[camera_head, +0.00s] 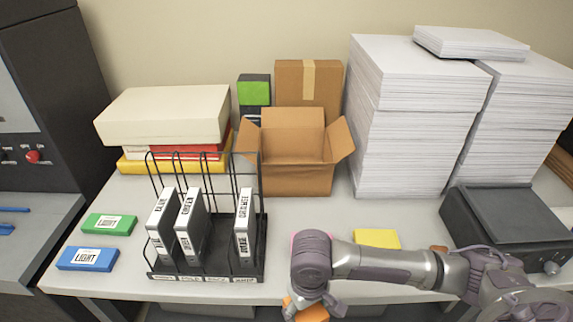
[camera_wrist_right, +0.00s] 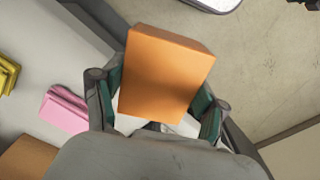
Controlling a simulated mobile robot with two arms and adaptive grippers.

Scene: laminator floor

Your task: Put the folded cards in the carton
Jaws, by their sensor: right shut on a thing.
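My right gripper (camera_head: 312,306) is at the table's front edge, low in the head view. My left gripper is not in view.
A black wire rack (camera_head: 207,272) with several labelled grey boxes stands left of centre. Green (camera_head: 109,224) and blue (camera_head: 87,258) boxes lie at the left. Tall paper stacks (camera_head: 410,120) stand right of the carton, and a dark device (camera_head: 500,225) sits at the right.

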